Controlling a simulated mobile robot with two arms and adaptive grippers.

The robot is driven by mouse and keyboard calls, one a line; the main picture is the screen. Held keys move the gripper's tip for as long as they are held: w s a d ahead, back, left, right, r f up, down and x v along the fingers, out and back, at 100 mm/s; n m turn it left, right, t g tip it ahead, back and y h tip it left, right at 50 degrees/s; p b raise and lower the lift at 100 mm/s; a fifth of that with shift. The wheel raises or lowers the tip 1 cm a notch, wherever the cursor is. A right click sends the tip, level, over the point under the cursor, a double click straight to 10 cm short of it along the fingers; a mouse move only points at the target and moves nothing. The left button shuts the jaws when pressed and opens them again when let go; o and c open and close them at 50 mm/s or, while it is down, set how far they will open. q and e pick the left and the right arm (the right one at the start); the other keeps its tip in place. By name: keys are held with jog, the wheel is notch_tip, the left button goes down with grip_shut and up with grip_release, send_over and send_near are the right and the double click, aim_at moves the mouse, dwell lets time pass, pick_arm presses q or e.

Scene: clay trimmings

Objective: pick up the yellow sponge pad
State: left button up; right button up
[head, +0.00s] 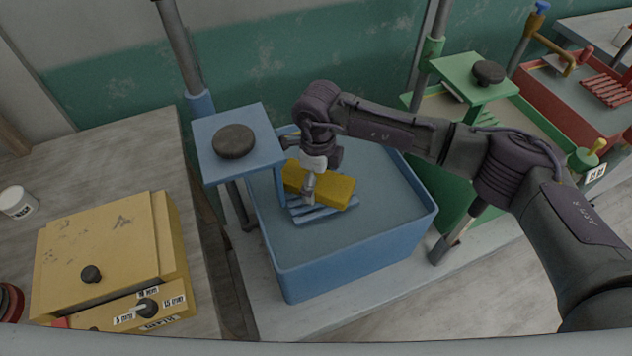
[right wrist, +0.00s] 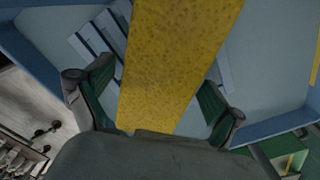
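The yellow sponge pad (head: 337,189) lies on a blue slatted rack (head: 322,214) inside the blue basin (head: 350,257). My right gripper (head: 308,192) reaches down over the pad from above. In the right wrist view the pad (right wrist: 170,60) runs between the two green-lined fingers of the right gripper (right wrist: 157,80). The fingers are apart, with a gap showing between the left finger and the pad. The gripper partly hides the pad in the head view. My left gripper is not in view.
A blue post platform with a dark knob (head: 233,141) stands at the basin's left, close to my right gripper. A yellow box (head: 100,250) sits on the left bench. Green (head: 440,190) and red (head: 590,110) basins stand to the right. The basin's front right is clear.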

jog(key=c, duration=1)
jog(key=shift+r, duration=0.1)
